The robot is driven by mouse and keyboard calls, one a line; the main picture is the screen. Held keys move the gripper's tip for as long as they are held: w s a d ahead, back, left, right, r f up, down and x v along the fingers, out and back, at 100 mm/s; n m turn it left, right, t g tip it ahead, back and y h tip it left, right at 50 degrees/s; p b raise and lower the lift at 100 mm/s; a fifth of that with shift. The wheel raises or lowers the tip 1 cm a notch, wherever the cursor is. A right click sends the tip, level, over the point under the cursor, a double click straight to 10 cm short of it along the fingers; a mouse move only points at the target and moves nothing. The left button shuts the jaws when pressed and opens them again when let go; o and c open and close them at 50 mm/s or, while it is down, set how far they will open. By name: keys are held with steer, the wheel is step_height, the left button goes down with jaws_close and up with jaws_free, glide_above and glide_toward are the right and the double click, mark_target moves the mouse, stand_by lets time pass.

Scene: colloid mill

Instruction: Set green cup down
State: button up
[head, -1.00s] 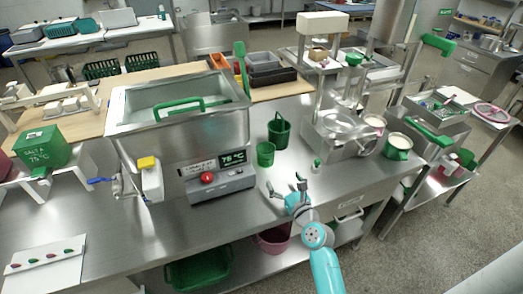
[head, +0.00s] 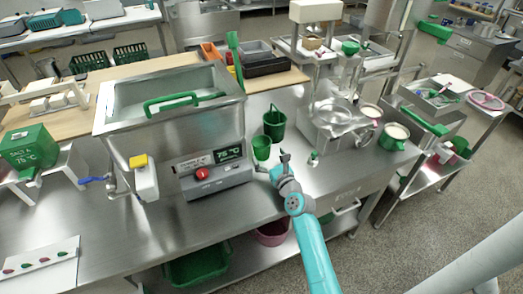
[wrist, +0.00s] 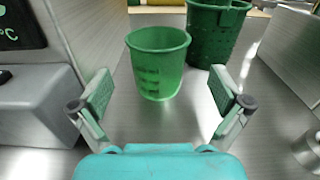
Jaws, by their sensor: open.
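The green cup (head: 261,148) stands upright on the steel counter (head: 232,220), just right of the control box with the 75 °C display. In the wrist view the light green cup (wrist: 158,62) has dark graduation marks and stands ahead of my gripper, centred between the fingers. My gripper (wrist: 161,103) is open and empty, with its two padded fingers spread on either side, short of the cup. In the head view my gripper (head: 276,166) is low over the counter, in front of the cup.
A darker green bucket (head: 274,124) stands right behind the cup, and also shows in the wrist view (wrist: 216,32). The control box (head: 216,178) is close on the left. A steel machine with a bowl (head: 338,122) stands to the right. The counter in front is clear.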

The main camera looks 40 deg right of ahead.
mark_target(265, 150)
steer(key=shift+x, duration=2.15)
steer(key=shift+a+r, duration=0.1)
steer(key=shift+r, duration=0.05)
steer(key=c, duration=1.4)
steer(key=shift+r, duration=0.25)
